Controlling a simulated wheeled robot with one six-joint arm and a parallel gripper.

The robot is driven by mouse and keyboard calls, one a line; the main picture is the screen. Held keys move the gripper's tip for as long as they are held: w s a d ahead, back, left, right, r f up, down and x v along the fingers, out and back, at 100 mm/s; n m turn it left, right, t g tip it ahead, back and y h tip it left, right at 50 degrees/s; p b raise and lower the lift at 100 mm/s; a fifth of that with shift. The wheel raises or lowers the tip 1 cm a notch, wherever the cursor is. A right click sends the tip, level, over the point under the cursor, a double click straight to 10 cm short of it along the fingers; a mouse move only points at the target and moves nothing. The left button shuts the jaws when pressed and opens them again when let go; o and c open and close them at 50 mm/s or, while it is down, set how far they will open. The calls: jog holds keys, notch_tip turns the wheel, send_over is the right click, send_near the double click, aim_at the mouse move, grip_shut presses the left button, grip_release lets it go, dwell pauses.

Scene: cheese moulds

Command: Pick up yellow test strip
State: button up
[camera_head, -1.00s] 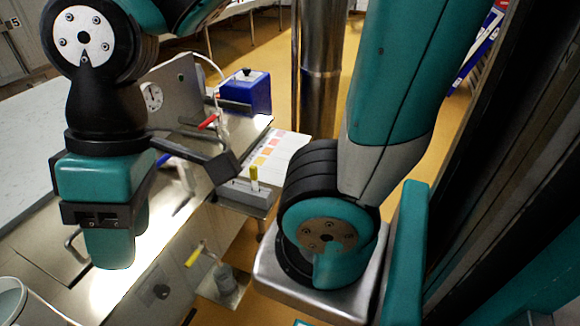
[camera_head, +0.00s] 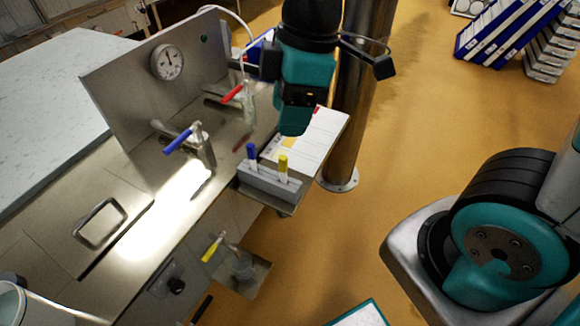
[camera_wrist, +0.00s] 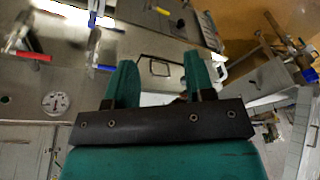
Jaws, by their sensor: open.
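The yellow test strip (camera_head: 283,168) stands upright in a small grey rack (camera_head: 268,188) at the right end of the steel bench, in the head view. A blue strip (camera_head: 252,155) stands to its left in the same rack. My gripper (camera_head: 294,132) hangs above the rack in the picture, fingers pointing down and apart from the strip. In the wrist view, the teal fingers of my gripper (camera_wrist: 160,82) are spread with nothing between them. I cannot make out the yellow strip in the wrist view.
Valves with a blue handle (camera_head: 182,138) and a red handle (camera_head: 232,93) stand on the bench, before a steel panel with a gauge (camera_head: 168,62). A chart (camera_head: 318,140) lies behind the rack. A steel post (camera_head: 357,110) rises close to the right. A yellow-handled tap (camera_head: 212,248) is below.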

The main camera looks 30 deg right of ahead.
jog(key=w+d+f+n+h, duration=0.2)
jog(key=w+f+n, duration=0.3)
jog(key=w+n, duration=0.5)
send_near(283, 157)
jog(key=shift+n, duration=0.3)
jog(key=f, duration=0.6)
jog(key=shift+w+a+f, duration=0.2)
jog(key=shift+a+f, duration=0.15)
jog(key=shift+a, duration=0.05)
jog(key=shift+s+d+f+p, duration=0.1)
jog(key=shift+f+p, duration=0.15)
jog(key=shift+f, duration=1.1)
jog(key=shift+d+f+p, duration=0.1)
jog(key=shift+f+p, duration=0.1)
jog(key=shift+f, duration=1.2)
grip_shut()
